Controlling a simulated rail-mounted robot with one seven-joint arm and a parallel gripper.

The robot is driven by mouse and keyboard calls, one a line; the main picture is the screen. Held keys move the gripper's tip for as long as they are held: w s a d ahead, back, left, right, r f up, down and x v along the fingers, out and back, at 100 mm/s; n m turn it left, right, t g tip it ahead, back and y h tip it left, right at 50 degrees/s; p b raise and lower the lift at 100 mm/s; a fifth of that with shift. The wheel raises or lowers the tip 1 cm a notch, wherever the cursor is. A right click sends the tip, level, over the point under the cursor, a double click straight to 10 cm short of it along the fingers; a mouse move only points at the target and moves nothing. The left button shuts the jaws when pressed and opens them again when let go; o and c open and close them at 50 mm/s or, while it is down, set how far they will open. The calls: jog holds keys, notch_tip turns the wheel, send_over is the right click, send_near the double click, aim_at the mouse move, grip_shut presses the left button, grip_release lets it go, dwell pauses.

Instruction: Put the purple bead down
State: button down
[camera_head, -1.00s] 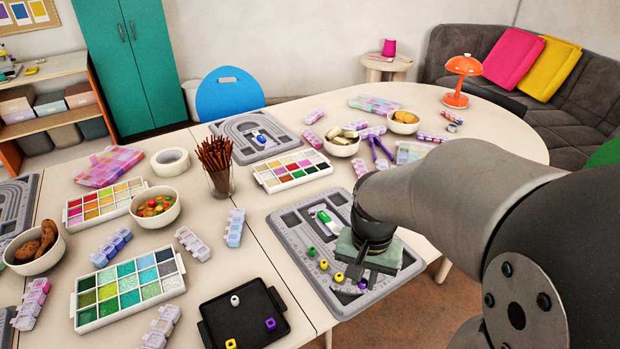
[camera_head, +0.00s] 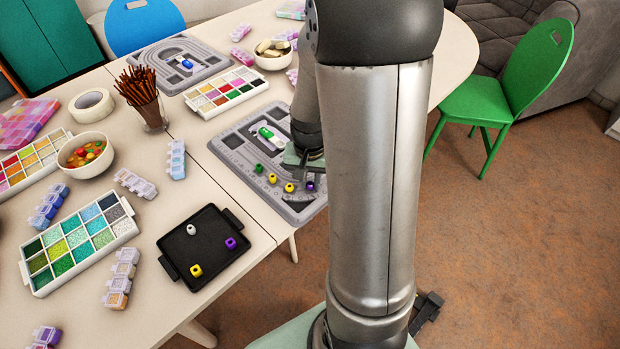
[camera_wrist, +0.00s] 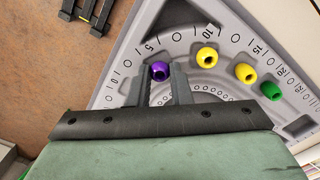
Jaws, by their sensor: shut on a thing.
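The purple bead (camera_wrist: 159,71) sits between the two fingertips of my gripper (camera_wrist: 160,77) in the wrist view, and the gripper is shut on it. The bead is at the curved groove of the grey bead board (camera_head: 237,167), at the end of a row. Two yellow beads (camera_wrist: 207,56) (camera_wrist: 245,72) and a green bead (camera_wrist: 271,91) follow along the curve. In the head view the purple bead (camera_head: 310,186) shows beside my gripper, whose fingers are mostly hidden by my arm. I cannot tell whether the bead touches the groove floor.
A black tray (camera_head: 177,244) holds a white bead (camera_head: 191,229), a purple bead (camera_head: 230,243) and a yellow bead (camera_head: 196,270). A green-and-white piece (camera_head: 266,134) lies on the board. A cup of brown sticks (camera_head: 150,115) stands behind. A green chair (camera_head: 490,100) is at right.

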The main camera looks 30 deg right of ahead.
jog(key=shift+f, duration=0.1)
jog(key=shift+s+f+b, duration=0.2)
jog(key=shift+f+b, duration=0.35)
jog(key=c, duration=1.4)
grip_release()
jog(key=shift+a+f, duration=0.1)
jog(key=shift+o, duration=0.4)
notch_tip(320, 180, up, 12)
jog(key=p, duration=0.2)
jog(key=shift+w, duration=0.25)
jog(key=s+a+r+n, duration=0.1)
jog(key=s+a+n, duration=0.6)
jog(key=s+a, duration=0.4)
jog(key=shift+s+a+r+n, duration=0.15)
jog(key=shift+s+r+n, duration=0.15)
jog(key=shift+s, duration=0.8)
